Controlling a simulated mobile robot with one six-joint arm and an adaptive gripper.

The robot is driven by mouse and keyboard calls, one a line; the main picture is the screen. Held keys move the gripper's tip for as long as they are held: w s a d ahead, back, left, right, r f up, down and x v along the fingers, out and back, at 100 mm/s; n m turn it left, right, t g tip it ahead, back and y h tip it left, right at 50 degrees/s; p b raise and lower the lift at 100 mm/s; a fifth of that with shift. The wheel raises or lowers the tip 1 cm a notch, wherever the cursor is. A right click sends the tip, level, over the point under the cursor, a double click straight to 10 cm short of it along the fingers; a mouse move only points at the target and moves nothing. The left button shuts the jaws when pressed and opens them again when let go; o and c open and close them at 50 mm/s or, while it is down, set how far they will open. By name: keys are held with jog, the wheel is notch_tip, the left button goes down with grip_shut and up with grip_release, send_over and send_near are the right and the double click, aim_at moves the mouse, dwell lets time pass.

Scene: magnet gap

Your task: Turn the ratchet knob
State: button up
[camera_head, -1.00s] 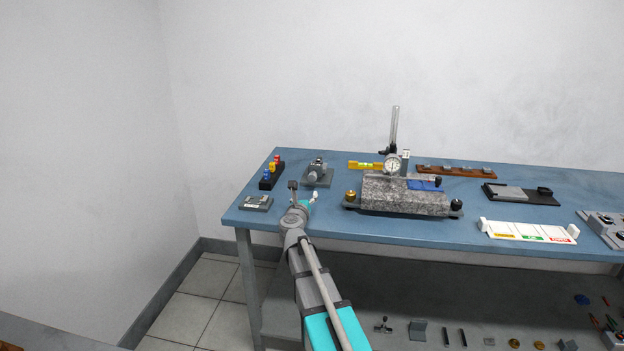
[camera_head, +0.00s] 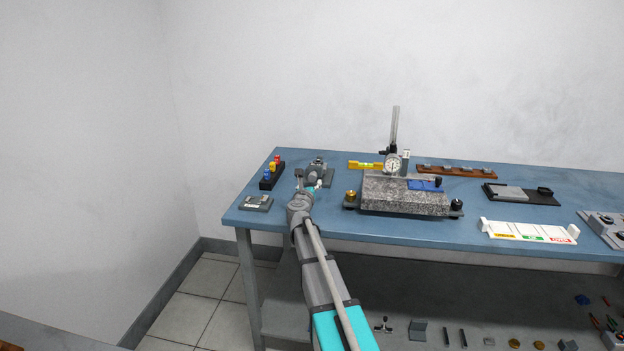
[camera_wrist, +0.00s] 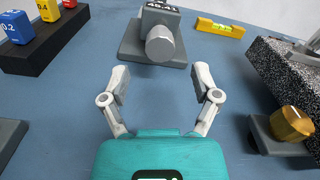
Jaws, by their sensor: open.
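The ratchet knob (camera_wrist: 160,44) is a grey ribbed cylinder on the front of a dark grey block device with a number display, on a flat grey base (camera_wrist: 128,49). In the head view the device (camera_head: 316,168) stands near the table's back left, partly hidden by my arm. My gripper (camera_wrist: 160,75) is open and empty in the wrist view. Its two fingers stand apart below the knob in the picture, and the knob lies between their lines, just beyond the tips. In the head view my gripper (camera_head: 310,183) is small and close in front of the device.
A black rack (camera_head: 267,183) with coloured blocks stands left of the device. A small grey box (camera_head: 256,202) lies at front left. A granite block (camera_head: 390,193) with a brass knob (camera_wrist: 291,123) is to the right. A yellow level (camera_wrist: 219,28) lies behind right.

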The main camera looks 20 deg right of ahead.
aim_at(312, 179)
jog(key=shift+x, duration=2.9)
grip_shut()
jog(key=shift+n, duration=0.4)
jog(key=n, duration=0.9)
jog(key=shift+n, duration=2.2)
